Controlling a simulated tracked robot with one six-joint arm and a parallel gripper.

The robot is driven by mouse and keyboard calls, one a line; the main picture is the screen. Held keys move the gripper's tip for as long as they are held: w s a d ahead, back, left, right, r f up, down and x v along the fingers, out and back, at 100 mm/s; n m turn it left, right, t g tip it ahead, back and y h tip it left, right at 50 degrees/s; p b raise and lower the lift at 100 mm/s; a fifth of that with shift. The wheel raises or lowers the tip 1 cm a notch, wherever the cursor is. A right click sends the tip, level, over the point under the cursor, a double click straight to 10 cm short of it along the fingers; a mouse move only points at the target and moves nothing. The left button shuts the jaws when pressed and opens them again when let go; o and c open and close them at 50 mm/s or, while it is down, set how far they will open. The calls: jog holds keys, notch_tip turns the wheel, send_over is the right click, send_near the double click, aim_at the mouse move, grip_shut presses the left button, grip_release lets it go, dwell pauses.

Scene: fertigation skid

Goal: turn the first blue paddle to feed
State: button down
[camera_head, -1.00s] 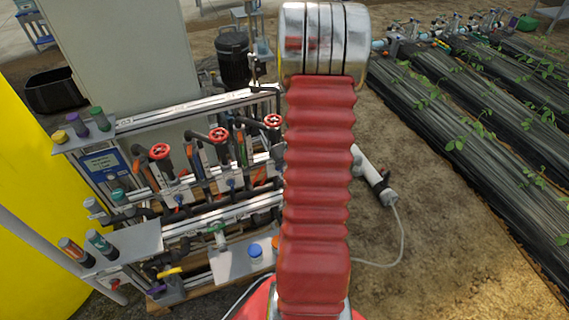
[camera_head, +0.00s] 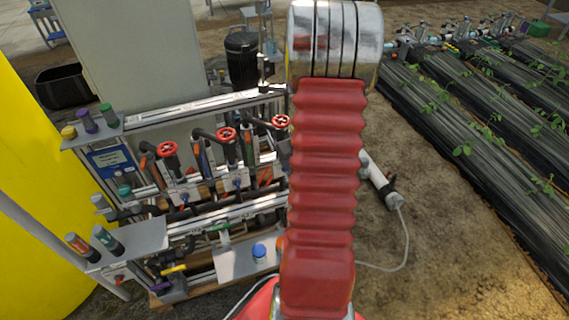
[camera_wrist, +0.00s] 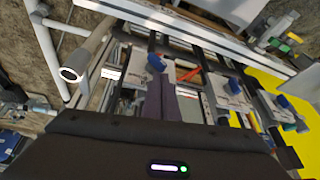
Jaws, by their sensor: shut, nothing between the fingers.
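Several blue paddles sit on pale valve plates along the skid. In the wrist view one blue paddle (camera_wrist: 156,63) is right at my fingertips, another blue paddle (camera_wrist: 232,86) is to its right, and a third blue paddle (camera_wrist: 286,102) is farther right. I cannot tell which counts as the first. My gripper (camera_wrist: 163,80) is shut, its dark fingers together just below the nearest paddle; whether they touch it is unclear. In the head view, small blue paddles (camera_head: 185,196) show under the red handwheels, and my arm hides the gripper.
Red handwheels (camera_head: 226,134) and pipes stand close behind the paddles. A yellow tank (camera_head: 40,210) stands at left. A white cylinder with a hose (camera_head: 376,181) lies right of the arm, on otherwise open soil.

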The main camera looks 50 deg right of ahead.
jog(key=w+a+v, duration=0.1)
jog(key=v, duration=1)
jog(key=shift+r, duration=0.4)
jog(key=shift+a, duration=0.15)
